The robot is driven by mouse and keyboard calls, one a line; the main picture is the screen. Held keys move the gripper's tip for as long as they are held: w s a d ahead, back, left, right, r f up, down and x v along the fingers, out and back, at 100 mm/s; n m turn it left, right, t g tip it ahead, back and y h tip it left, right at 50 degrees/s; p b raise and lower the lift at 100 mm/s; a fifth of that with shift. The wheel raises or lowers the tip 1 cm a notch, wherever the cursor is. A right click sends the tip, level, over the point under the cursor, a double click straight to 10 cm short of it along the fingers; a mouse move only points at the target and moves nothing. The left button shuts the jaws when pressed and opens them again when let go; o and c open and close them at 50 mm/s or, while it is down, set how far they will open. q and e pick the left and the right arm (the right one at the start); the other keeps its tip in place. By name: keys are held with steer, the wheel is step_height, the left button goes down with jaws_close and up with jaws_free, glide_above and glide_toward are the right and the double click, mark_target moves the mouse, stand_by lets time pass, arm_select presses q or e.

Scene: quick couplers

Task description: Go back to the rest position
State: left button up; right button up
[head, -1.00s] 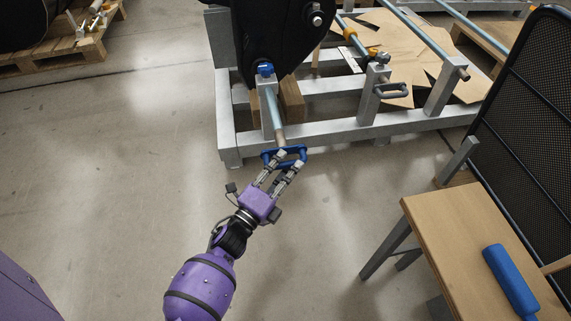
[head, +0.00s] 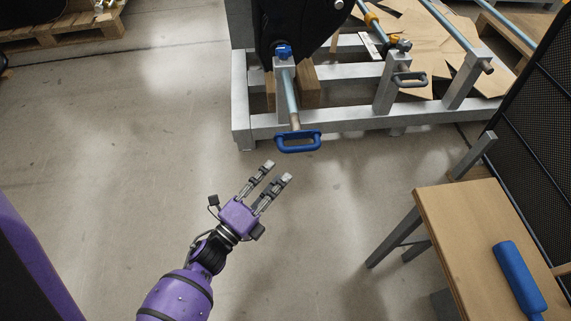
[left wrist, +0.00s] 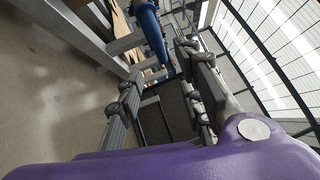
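My left gripper (head: 277,172) is open and empty in the head view, below and slightly left of a blue handle and apart from it. The blue handle (head: 298,149) sits at the near end of a steel rod (head: 290,93) on the grey metal frame. In the left wrist view my two left fingers (left wrist: 158,75) are spread apart with nothing between them, and a blue part (left wrist: 152,32) shows beyond them. My right gripper is not in view.
The grey metal frame (head: 350,122) stands ahead, with a second, dark handle (head: 409,80) on it. A wooden table (head: 459,234) with a blue cylinder (head: 519,280) stands at the right, beside a black mesh panel (head: 535,130).

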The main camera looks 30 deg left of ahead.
arm_select(q)
steer(key=shift+s+a+f, duration=0.1)
steer(key=shift+s+a, duration=0.05)
steer(key=shift+s, duration=0.5)
